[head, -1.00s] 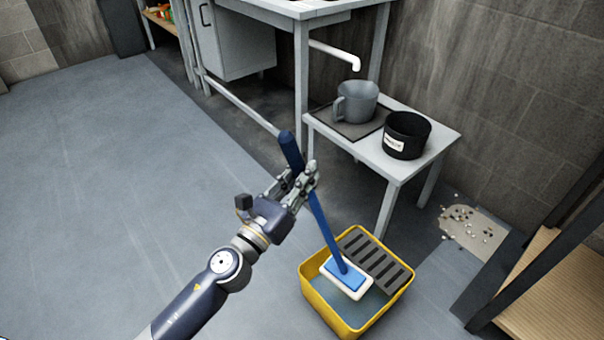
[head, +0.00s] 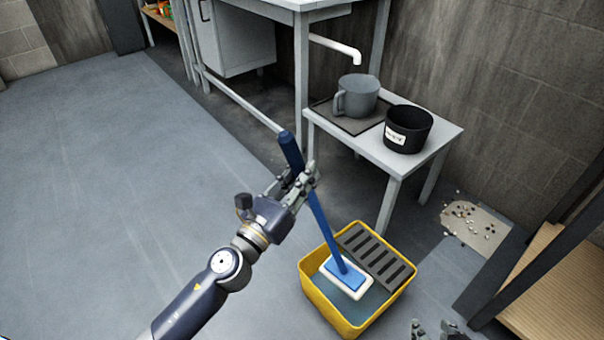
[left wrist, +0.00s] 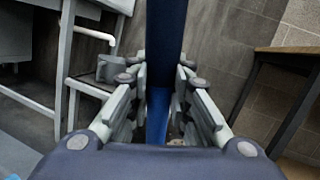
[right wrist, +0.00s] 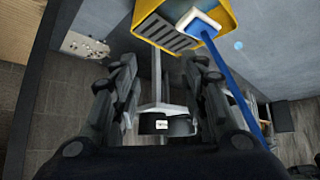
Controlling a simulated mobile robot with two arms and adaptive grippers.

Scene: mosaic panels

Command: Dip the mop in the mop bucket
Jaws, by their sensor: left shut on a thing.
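The mop has a blue handle (head: 324,222) and a blue-and-white head (head: 345,276). Its head is inside the yellow mop bucket (head: 333,318), which holds bluish water and has a grey slotted grate (head: 376,255). I cannot tell how deep the head sits in the water. My left gripper (head: 304,184) is shut around the handle, which leans up to the left; the handle also fills the middle of the left wrist view (left wrist: 166,35). My right gripper (head: 434,329) is at the bottom edge, right of the bucket. In the right wrist view its fingers (right wrist: 165,85) are apart and empty.
A low white table (head: 440,134) behind the bucket holds a grey jug (head: 358,98) and a black pot (head: 407,131). A pebble-strewn patch (head: 475,222) lies on the floor at right. A wooden shelf (head: 555,295) stands right. The floor at left is clear.

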